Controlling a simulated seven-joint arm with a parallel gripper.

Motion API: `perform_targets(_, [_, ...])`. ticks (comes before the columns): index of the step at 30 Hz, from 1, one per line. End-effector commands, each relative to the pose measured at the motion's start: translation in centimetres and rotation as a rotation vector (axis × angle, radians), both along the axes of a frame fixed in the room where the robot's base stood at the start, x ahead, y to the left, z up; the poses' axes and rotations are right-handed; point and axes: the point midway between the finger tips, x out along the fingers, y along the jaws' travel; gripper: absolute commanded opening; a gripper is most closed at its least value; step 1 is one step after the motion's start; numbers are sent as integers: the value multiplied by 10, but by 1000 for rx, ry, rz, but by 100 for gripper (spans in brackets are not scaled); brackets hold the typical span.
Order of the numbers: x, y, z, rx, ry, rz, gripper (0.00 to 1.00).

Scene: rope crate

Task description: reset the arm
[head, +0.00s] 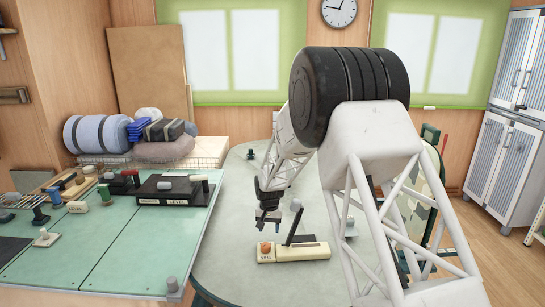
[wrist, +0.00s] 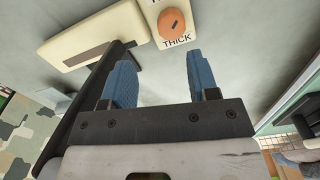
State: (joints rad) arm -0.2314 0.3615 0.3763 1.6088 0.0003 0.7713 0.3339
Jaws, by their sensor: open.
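My gripper (head: 267,218) hangs pointing down over the grey-green table, just behind and above the cream box (head: 303,252). In the wrist view its two blue fingers (wrist: 158,70) are apart, with nothing between them. The box has an orange round knob (head: 265,247) at its left end and a tilted black lever (head: 293,226) with a grey tip. In the wrist view the orange knob (wrist: 173,22) sits beyond the fingertips, beside the label "THICK". The cream box (wrist: 92,38) and part of a black bar show at the upper left.
A green-topped bench (head: 150,255) on the left carries a black block (head: 170,192) and several small knobbed items. Behind it, a wire basket (head: 205,150) holds rolled bundles. The table (head: 225,235) is mostly bare left of the cream box. A cabinet (head: 503,140) stands at the right.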

Motion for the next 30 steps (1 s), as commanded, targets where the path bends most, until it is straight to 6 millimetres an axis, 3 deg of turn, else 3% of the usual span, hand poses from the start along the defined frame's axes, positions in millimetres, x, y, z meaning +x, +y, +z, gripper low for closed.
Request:
perform_targets(14, [-68, -50, 102, 5, -38, 12, 54])
perform_targets(30, [-181, -107, 199, 5, -84, 31, 54])
